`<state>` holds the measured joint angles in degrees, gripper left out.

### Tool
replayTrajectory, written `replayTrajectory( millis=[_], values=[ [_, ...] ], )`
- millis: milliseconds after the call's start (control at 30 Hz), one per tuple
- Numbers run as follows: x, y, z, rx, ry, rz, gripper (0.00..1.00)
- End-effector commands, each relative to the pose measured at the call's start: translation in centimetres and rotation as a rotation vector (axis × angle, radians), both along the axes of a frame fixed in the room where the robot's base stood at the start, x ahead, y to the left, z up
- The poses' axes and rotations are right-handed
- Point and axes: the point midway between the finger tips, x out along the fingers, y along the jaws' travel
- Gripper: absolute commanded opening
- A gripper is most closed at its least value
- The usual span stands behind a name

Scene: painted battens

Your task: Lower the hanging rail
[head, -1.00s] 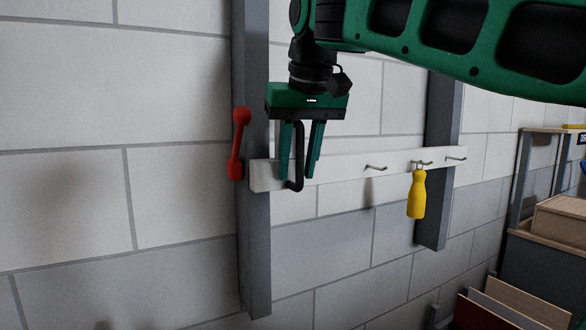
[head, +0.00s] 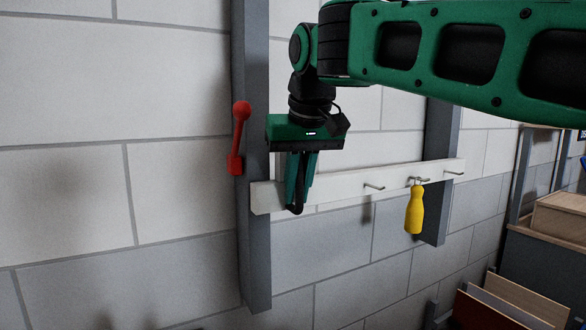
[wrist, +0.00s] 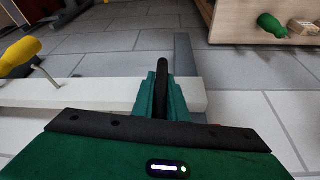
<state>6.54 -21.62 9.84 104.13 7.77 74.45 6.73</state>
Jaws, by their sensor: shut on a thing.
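The white rail (head: 340,186) lies across two grey upright posts, its left end a little lower in the picture than its right. A black handle (wrist: 162,70) stands out from the rail near its left end. My gripper (head: 300,194), pointing down, is shut on this handle, with a finger on each side of it in the wrist view. The fingers hide much of the handle in the head view. A red lever (head: 238,138) with a ball end sits on the left post (head: 257,250), its ball upward, apart from my gripper.
A yellow-handled tool (head: 414,209) hangs from one of the rail's metal hooks (head: 374,186). The right post (head: 439,130) stands behind the rail's right part. A bench with a wooden box (head: 562,218) and leaning boards (head: 510,300) are at the right.

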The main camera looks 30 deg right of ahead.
Motion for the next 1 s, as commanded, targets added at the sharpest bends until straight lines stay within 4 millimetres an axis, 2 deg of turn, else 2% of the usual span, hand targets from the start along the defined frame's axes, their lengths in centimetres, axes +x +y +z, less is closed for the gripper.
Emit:
replayTrajectory(
  millis=[33, 200, 333, 467, 733, 767, 800, 1000],
  values=[
    [-0.1, 0.0, -1.6, 0.0, 0.008, 0.002, 0.0],
    [-0.1, 0.0, -5.7, -0.001, 0.007, 0.003, 0.0],
    [-0.1, 0.0, -7.7, -0.001, 0.005, 0.001, 0.0],
    [-0.1, 0.0, -8.5, -0.001, 0.005, 0.001, 0.0],
    [-0.2, 0.0, -8.7, 0.0, 0.012, 0.001, 0.0],
    [-0.2, 0.0, -8.7, 0.0, 0.012, 0.001, 0.2],
    [-0.2, 0.0, -8.7, 0.0, 0.012, 0.001, 0.29],
    [-0.1, 0.0, -8.5, 0.0, 0.007, 0.001, 0.31]
  ],
)
